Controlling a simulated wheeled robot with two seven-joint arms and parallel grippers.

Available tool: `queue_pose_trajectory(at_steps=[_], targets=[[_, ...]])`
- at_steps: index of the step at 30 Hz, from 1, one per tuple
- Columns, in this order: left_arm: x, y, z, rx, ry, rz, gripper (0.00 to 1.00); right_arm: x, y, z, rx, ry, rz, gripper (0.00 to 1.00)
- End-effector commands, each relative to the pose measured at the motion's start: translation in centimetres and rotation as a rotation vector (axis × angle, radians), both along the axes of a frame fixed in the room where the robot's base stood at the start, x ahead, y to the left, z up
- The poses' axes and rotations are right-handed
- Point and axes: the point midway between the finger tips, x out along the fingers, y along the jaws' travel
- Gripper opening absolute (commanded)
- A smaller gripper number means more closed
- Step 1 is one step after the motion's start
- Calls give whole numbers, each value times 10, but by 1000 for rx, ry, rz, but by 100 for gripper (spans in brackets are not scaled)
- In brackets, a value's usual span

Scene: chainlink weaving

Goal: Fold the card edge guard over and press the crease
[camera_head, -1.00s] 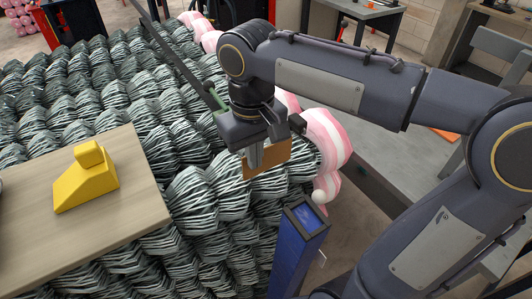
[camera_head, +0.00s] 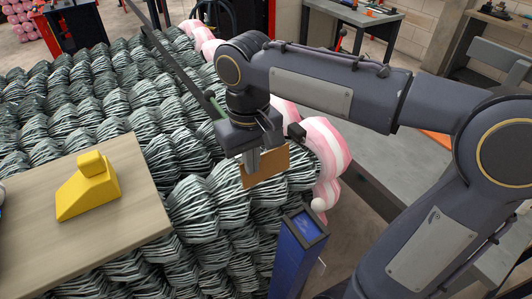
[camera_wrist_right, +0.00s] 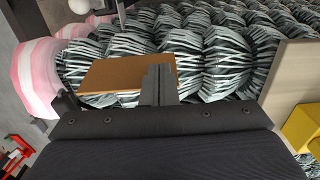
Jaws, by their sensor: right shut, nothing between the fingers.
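The card edge guard (camera_head: 272,165) is a brown, flat rectangular piece at the right end of the bundled wire rolls. It also shows in the right wrist view (camera_wrist_right: 115,73). My right gripper (camera_head: 252,168) is shut and empty, its fingers pointing down at the card's left part in the head view. In the right wrist view the closed fingers (camera_wrist_right: 158,85) overlap the card's right edge. I cannot tell whether they touch it. The crease is not clearly visible. My left gripper is not in view.
Wire rolls (camera_head: 200,200) fill the middle. Pink and white striped padding (camera_head: 328,160) borders their right end. A blue post (camera_head: 300,250) stands at the front. A wooden board (camera_head: 120,235) at left bears a yellow block (camera_head: 88,190). A grey workbench (camera_head: 365,20) stands behind.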

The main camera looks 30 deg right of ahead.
Motion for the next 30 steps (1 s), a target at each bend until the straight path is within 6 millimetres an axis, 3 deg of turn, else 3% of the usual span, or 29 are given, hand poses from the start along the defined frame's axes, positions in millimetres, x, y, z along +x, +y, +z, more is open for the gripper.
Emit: queue_pose_trajectory(at_steps=[30], targets=[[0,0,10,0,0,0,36,19,2,-2,0,1,0,0]])
